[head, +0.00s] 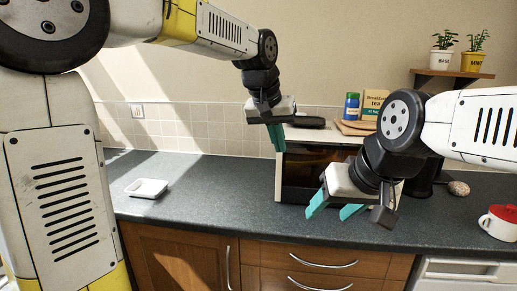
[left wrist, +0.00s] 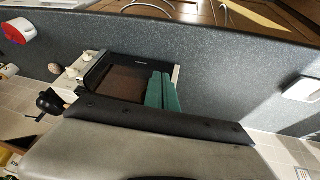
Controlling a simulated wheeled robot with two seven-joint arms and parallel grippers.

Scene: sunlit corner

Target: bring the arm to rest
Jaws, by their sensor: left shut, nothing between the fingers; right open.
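My left gripper (head: 278,141) hangs near the left edge of a small oven with a dark front (head: 297,188). Its green fingers are together and hold nothing. In the left wrist view the shut fingers of my left gripper (left wrist: 161,92) show in front of the oven (left wrist: 118,82). I cannot tell whether they touch it. My right gripper (head: 334,208) is open and empty, in front of the oven and over the counter. Its two green fingers are apart and point down to the left. My right arm hides the right part of the oven.
A white dish (head: 147,188) lies on the grey counter (head: 215,185) at left, with clear surface around it. A blue jar (head: 352,106), a tea box (head: 375,103) and a board are above the oven. Potted plants stand on a shelf (head: 455,74).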

